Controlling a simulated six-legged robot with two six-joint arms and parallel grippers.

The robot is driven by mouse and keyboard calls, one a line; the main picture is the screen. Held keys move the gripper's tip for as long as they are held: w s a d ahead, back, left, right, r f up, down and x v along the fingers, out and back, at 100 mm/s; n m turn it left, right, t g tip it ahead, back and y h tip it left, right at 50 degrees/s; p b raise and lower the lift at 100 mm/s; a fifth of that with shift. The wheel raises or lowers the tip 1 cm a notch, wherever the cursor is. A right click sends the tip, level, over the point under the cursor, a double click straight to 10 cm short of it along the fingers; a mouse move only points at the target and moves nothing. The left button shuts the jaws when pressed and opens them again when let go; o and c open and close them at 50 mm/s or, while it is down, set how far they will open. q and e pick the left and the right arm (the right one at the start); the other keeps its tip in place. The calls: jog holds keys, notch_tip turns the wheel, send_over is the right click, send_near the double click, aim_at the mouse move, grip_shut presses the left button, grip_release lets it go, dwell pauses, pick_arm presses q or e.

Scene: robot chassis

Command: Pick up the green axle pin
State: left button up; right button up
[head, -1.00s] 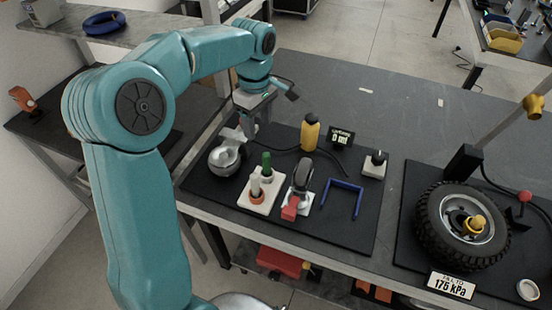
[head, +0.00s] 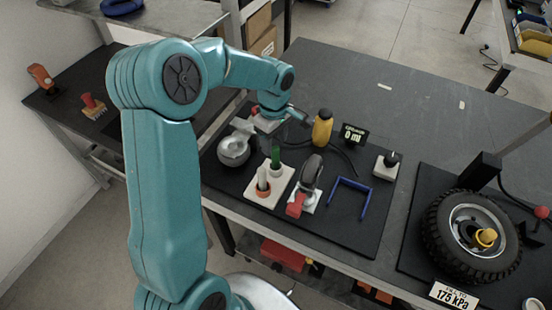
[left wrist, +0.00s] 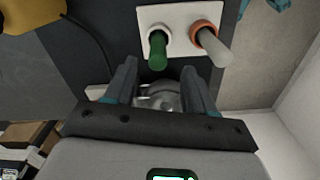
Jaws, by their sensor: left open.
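The green axle pin (head: 275,157) stands upright in a white two-hole block (head: 283,178) on the black mat. Beside it in the same block is a pale pin (head: 263,180) in an orange ring. My left gripper (head: 263,125) is behind the block, above the far side of the mat, its fingers mostly hidden in the head view. In the left wrist view the open, empty fingers (left wrist: 162,80) point toward the block, with the green pin (left wrist: 157,48) just beyond the gap and not touched. My right gripper is not in view.
A round metal part (head: 233,150) sits left of the block. A yellow bottle (head: 322,128) and a display (head: 353,134) stand behind. A caster wheel (head: 311,172) and a blue U-shaped handle (head: 350,197) are to the right. A tyre (head: 470,240) lies farther right.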

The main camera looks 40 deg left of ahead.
aim_at(276, 148)
pick_arm(q)
jog(key=shift+s+f, duration=0.15)
jog(key=shift+f, duration=0.25)
jog(key=f, duration=0.2)
jog(key=f+p, duration=0.1)
jog(key=f, duration=0.1)
jog(key=shift+w+d, duration=0.1)
jog(key=shift+w, duration=0.3)
jog(key=shift+s+f, duration=0.2)
jog(key=shift+f, duration=0.1)
jog(key=shift+w, duration=0.15)
grip_shut()
jog(key=shift+r, duration=0.15)
